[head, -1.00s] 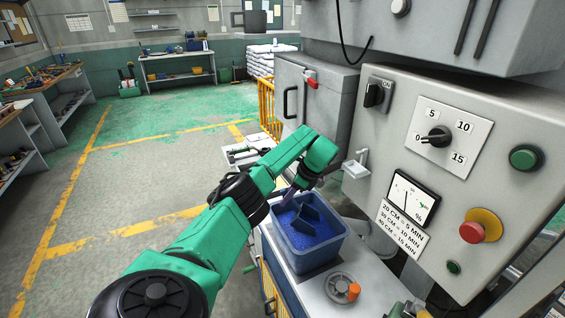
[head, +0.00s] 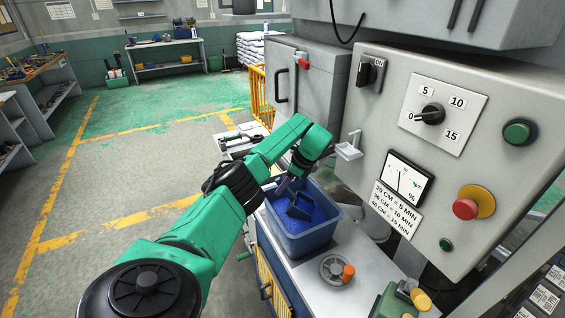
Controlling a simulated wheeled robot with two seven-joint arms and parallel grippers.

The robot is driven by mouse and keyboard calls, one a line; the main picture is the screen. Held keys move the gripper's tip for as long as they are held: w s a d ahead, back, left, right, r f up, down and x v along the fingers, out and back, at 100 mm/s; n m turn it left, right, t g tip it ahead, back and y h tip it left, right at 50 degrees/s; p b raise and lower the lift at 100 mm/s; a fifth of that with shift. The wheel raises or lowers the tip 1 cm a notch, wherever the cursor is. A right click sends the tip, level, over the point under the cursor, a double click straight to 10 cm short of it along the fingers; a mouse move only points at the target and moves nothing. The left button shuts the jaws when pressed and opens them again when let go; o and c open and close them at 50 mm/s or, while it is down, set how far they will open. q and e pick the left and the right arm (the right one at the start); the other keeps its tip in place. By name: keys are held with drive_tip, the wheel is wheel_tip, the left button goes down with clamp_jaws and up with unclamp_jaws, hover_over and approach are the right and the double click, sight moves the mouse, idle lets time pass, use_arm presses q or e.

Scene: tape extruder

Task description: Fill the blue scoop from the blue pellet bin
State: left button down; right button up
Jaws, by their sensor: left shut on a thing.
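The blue pellet bin (head: 302,241) stands on the white-topped cabinet in the middle of the head view, with blue pellets (head: 318,215) inside. The dark blue scoop (head: 299,207) is in the bin, tilted, at the pellet surface. How full it is cannot be told. My left gripper (head: 284,187) reaches over the bin's far left edge, pointing down. It is shut on the scoop's handle, which is mostly hidden by the gripper and arm. My right gripper is out of view.
A grey round part with an orange knob (head: 348,272) lies right of the bin. A green item with yellow parts (head: 400,303) is near the front. The grey control panel (head: 450,185) stands close on the right.

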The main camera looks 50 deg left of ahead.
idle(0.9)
use_arm(q)
drive_tip(key=shift+s+a+r+h+p, duration=0.15)
drive_tip(key=shift+s+a+h+p, duration=0.2)
drive_tip(key=shift+a+p, duration=0.25)
drive_tip(key=shift+s+a+f+t+h, duration=0.1)
drive_tip(key=shift+s+a+t+h, duration=0.25)
drive_tip(key=shift+a+h, duration=0.15)
drive_tip(key=shift+s+a+f+t+h, duration=0.1)
drive_tip(key=shift+s+a+t+h, duration=0.1)
drive_tip(key=shift+a+t+h, duration=0.2)
drive_tip(key=shift+r, duration=0.1)
drive_tip(key=shift+s+a+r+t+h+p, duration=0.25)
drive_tip(key=shift+a+r+h+p, duration=0.15)
drive_tip(key=shift+r, duration=0.25)
drive_tip(key=shift+s+a+r+t+h+p, duration=0.1)
drive_tip(key=shift+s+a+r+h+p, duration=0.2)
drive_tip(key=shift+r, duration=0.3)
drive_tip(key=shift+w, duration=0.15)
